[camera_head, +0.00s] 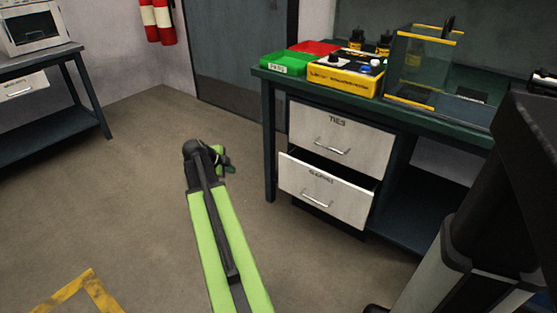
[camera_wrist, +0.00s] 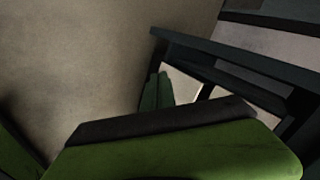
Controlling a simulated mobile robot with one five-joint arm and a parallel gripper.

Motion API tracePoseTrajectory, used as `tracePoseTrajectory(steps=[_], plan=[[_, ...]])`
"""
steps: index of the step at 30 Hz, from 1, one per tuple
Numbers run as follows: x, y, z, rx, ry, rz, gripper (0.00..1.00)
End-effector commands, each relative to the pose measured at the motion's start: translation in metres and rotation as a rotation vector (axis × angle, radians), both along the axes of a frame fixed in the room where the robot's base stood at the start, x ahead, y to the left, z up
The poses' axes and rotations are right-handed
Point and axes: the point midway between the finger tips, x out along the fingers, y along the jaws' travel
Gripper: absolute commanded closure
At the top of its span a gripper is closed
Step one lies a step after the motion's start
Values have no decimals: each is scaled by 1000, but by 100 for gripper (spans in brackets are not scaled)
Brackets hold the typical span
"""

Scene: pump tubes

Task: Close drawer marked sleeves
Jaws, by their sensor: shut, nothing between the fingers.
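The lower white drawer (camera_head: 335,195) under the green bench stands partly pulled out, with a dark gap above its front. Its label is too small to read surely; its handle (camera_head: 317,201) is a metal bar. The upper drawer (camera_head: 335,133), marked TIES, is shut. My gripper (camera_head: 228,164) is at the end of my green arm, left of the drawers and apart from them, over the floor. In the wrist view its fingers (camera_wrist: 157,90) are together and empty, with pale and dark bench parts beyond them to the right.
The bench leg (camera_head: 269,150) stands between my gripper and the drawers. A green bin (camera_head: 287,64), a yellow box (camera_head: 345,76) and a glass guard (camera_head: 420,68) stand on top. Another bench (camera_head: 45,110) with a drawer (camera_head: 22,88) is far left. The floor between is clear.

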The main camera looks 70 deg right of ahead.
Motion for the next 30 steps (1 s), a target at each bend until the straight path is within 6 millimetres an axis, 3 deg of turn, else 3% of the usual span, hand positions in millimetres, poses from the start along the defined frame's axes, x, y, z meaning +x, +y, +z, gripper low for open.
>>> tracePoseTrajectory(steps=[1,3,7,12,17,27,29,30], plan=[[-27,-37,2,-49,-70,-136,100],[-57,-69,8,-110,-159,-284,100],[-88,-99,15,-175,-250,-426,100],[-93,-104,15,-189,-271,-455,100],[-96,-116,-1,-187,-269,-454,100],[-109,-168,-54,-186,-268,-453,100],[-111,-177,-61,-186,-268,-453,100],[-113,-185,-54,-186,-269,-454,100]])
